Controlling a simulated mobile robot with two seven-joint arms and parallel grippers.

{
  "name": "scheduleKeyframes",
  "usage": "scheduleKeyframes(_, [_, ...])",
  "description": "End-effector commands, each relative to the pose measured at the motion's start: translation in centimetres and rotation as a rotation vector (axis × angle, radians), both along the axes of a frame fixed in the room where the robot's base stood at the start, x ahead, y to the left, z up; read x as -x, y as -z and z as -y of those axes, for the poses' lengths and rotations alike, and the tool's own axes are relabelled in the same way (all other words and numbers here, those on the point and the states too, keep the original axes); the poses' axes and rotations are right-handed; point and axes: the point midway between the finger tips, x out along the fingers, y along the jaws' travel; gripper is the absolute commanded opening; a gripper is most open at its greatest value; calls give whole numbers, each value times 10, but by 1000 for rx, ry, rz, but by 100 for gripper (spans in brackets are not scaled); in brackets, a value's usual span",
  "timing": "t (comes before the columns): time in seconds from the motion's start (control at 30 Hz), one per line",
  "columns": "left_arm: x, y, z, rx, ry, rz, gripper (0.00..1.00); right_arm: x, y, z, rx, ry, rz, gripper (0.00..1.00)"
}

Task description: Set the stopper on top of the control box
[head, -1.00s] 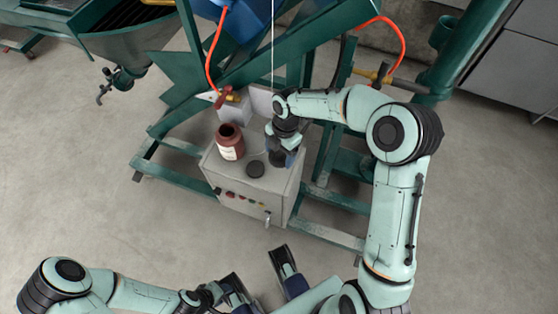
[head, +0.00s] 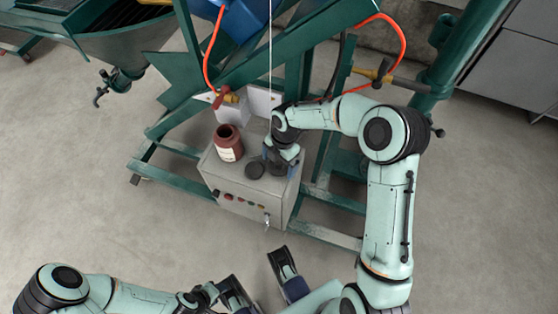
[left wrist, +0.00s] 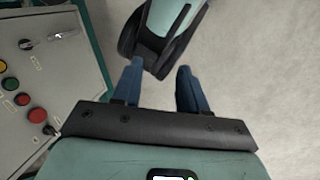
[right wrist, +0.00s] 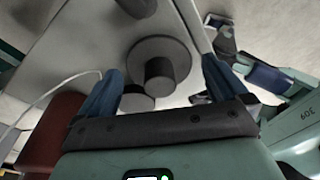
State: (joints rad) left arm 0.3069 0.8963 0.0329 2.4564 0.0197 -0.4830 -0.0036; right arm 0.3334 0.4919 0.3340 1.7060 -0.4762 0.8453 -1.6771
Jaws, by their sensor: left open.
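The grey control box (head: 252,205) stands on the floor in the green frame, with buttons on its front. The dark stopper (right wrist: 160,72), a round flange with a knob, is on the box top below my right gripper (head: 280,170). In the right wrist view, the open fingers are on either side of the knob with gaps. In the head view, the gripper partly hides the stopper. My left gripper (left wrist: 158,67) is open and empty, low in front of the box; the left wrist view shows the box panel (left wrist: 40,70) at left.
A brown jar (head: 228,143) with a pale label stands at the box's back left. A black round disc (head: 255,170) lies beside the right gripper. Green frame bars (head: 180,174) surround the box. Open concrete floor (head: 90,200) lies at left.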

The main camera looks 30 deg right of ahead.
Motion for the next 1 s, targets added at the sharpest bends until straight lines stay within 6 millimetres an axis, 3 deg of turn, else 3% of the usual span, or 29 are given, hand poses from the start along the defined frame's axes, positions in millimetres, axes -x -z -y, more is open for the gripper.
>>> scheduleKeyframes(0.27, [3, -3, 1, 4, 3, -7, 43, -1, -8, 1, 1, 0, 1, 100])
scheduleKeyframes(0.7, [30, -28, 13, 37, 33, -82, 43, -5, -95, 13, 1, 2, 4, 100])
scheduleKeyframes(1.0, [32, -32, 13, 38, 34, -91, 43, -6, -122, 17, 0, 0, 0, 100])
